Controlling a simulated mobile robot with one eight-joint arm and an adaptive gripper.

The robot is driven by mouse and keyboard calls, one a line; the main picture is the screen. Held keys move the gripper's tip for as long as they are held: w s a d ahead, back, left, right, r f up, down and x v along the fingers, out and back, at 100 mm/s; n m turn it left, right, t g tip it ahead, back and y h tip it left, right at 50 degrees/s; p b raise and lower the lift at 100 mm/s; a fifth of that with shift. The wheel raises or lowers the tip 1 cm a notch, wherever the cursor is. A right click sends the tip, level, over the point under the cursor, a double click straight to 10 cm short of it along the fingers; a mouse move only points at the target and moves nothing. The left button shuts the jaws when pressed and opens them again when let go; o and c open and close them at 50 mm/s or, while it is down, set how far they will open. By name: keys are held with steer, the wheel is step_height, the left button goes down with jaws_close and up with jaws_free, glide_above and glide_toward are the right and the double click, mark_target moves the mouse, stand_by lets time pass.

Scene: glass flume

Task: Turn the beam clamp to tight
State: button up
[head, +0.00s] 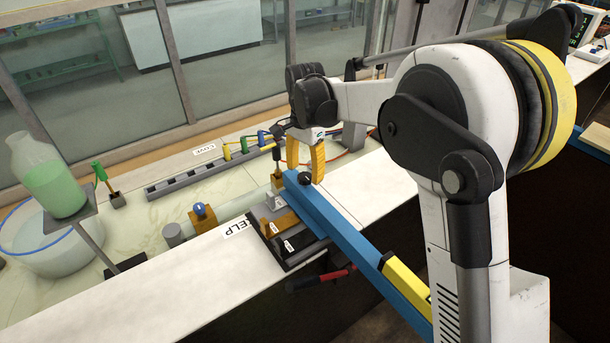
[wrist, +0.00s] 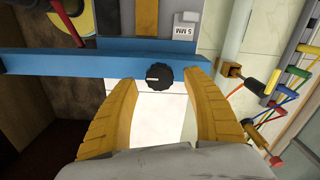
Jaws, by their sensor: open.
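The beam clamp is a round black knob (head: 303,179) on the blue beam (head: 345,228), which lies across the bench edge. In the wrist view the knob (wrist: 158,76) has a short white mark on its face, lying roughly level across the picture. My gripper (head: 304,171) is over the beam with its orange fingers pointing down. In the wrist view the gripper (wrist: 161,80) is open, with one fingertip on each side of the knob. A gap shows between the knob and each finger, so it is not gripped.
A black tray (head: 262,236) with orange and grey blocks sits beside the beam. A yellow piece (head: 404,284) is on the beam's near part. A red handle (head: 322,278) sticks out below. A grey rail (head: 197,178) with coloured levers and a bottle of green liquid (head: 48,178) stand left.

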mark_target(305, 176)
step_height(305, 176, up, 10)
stand_by(0.3)
steer(key=shift+f, duration=0.1)
